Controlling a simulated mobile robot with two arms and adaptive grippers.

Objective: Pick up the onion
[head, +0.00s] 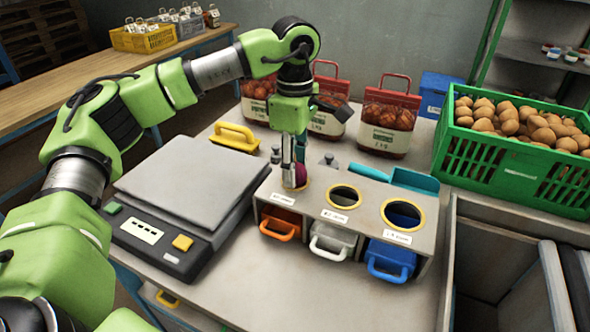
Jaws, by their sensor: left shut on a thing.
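My left gripper (294,176) points down over the left hole of a grey sorting box (312,200). It is shut on a dark red onion (301,174), which shows only in part between and beside the fingers. The onion is at or just above the yellow-rimmed left hole; I cannot tell whether it touches the rim. My right gripper is not in view.
Beside the box stand a scale (180,185) on the left and a green crate of potatoes (515,150) on the right. Red-handled sacks (388,118) stand behind. Orange, white and blue drawers (391,258) face front. The table front is clear.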

